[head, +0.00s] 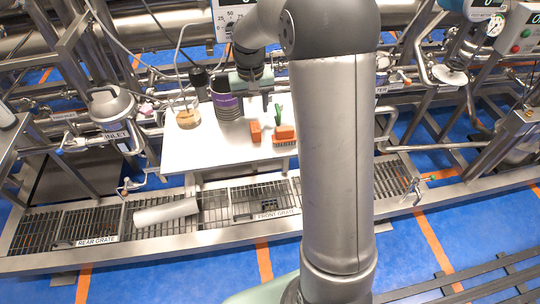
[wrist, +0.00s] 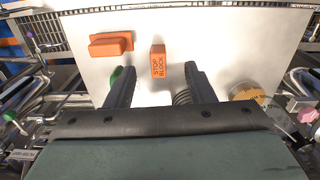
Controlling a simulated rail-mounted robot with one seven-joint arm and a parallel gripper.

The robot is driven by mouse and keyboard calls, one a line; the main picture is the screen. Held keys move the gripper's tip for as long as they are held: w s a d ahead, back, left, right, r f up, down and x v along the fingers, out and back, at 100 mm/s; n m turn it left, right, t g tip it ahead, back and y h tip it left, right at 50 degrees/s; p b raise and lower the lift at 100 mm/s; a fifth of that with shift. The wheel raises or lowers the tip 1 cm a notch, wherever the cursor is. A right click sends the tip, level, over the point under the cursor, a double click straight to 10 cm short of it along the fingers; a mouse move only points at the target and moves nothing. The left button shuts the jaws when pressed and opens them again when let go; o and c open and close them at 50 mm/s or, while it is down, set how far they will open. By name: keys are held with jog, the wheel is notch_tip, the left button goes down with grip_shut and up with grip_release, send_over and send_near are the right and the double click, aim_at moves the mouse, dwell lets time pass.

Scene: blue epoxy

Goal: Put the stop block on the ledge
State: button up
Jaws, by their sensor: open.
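The orange stop block (wrist: 158,62) lies on the white tabletop (wrist: 215,50), its printed label facing up in the wrist view. It also shows in the head view (head: 256,131), left of an orange brush-like item. My gripper (wrist: 159,70) is open and empty, with one dark finger on each side of the block's near end in the picture. Whether the fingers are down at the block's height I cannot tell. In the head view my gripper (head: 266,102) hangs over the table behind the block. I cannot tell which surface is the ledge.
The orange brush-like item (head: 285,134) lies close right of the block. A green item (head: 279,112), a dark purple-banded bucket (head: 226,103) and a tan-topped jar (head: 188,118) are nearby.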

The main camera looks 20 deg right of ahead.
jog(key=s+a+r, duration=0.1)
jog(key=s+r, duration=0.1)
jog(key=s, duration=0.6)
jog(key=s+a+r+n, duration=0.1)
jog(key=s+a, duration=0.1)
jog(key=s, duration=0.7)
jog(key=shift+s+a+r, duration=0.15)
jog(key=shift+r, duration=0.2)
jog(key=shift+o, duration=0.4)
jog(key=s+a+f, duration=0.1)
jog(key=s+f, duration=0.1)
jog(key=s, duration=0.9)
jog(key=shift+s+n, duration=0.2)
jog(key=shift+n, duration=0.2)
jog(key=shift+s+a+f, duration=0.1)
jog(key=shift+s+f, duration=0.05)
jog(key=shift+s, duration=0.05)
